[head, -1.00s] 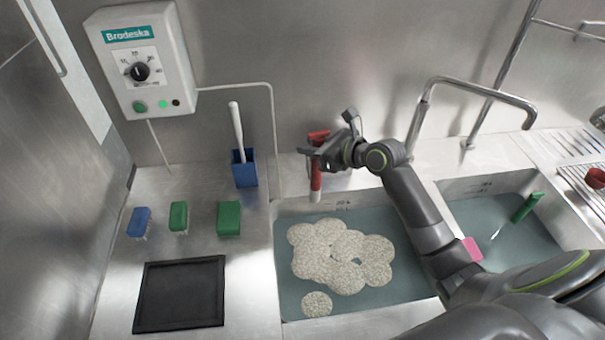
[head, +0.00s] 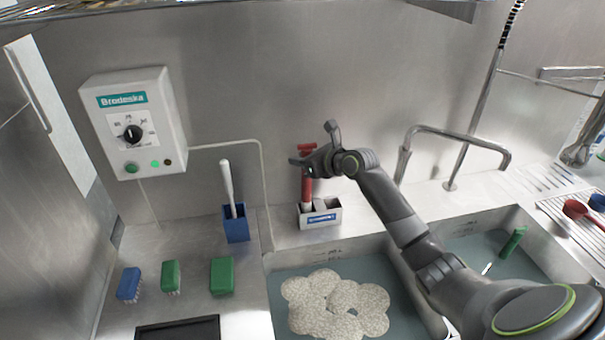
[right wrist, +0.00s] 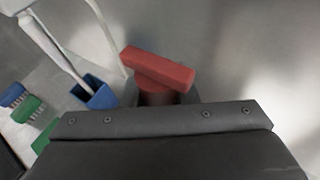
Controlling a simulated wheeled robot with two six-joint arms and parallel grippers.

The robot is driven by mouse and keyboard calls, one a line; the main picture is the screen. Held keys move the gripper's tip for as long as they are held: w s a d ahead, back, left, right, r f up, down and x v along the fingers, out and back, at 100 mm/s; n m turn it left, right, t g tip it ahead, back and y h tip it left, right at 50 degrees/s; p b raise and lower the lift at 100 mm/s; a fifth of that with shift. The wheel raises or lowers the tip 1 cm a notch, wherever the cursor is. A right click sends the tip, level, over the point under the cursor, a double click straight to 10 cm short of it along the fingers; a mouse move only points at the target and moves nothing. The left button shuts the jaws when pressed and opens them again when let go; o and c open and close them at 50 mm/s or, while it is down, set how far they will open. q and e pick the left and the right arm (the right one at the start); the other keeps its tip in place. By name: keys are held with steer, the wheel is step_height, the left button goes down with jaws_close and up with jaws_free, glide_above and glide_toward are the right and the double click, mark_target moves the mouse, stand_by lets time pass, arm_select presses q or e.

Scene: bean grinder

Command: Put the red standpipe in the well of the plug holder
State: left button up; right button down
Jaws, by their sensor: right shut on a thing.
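The red standpipe (head: 307,189) has a crossbar handle on top and a pale lower end. It stands about upright behind the first sink in the head view. My right gripper (head: 312,157) is shut on it just below the handle. The right wrist view shows the red handle (right wrist: 158,70) beyond the gripper; the pipe below is mostly hidden. The plug holder (head: 333,220) is a small whitish box with a blue label, on the back ledge. The pipe's lower end is at its left compartment; I cannot tell how deep it sits. My left gripper is not in view.
A blue holder (head: 236,229) with a white-handled brush stands left of the plug holder. Several brushes lie on the left counter. The first sink (head: 385,268) holds water and pale round pieces. A curved tap (head: 455,133) rises to the right.

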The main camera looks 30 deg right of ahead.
steer(key=shift+f, duration=2.05)
steer(key=c, duration=1.1)
jaws_free()
steer(key=shift+c, duration=0.2)
steer(key=v, duration=1.2)
steer(key=shift+s, duration=0.1)
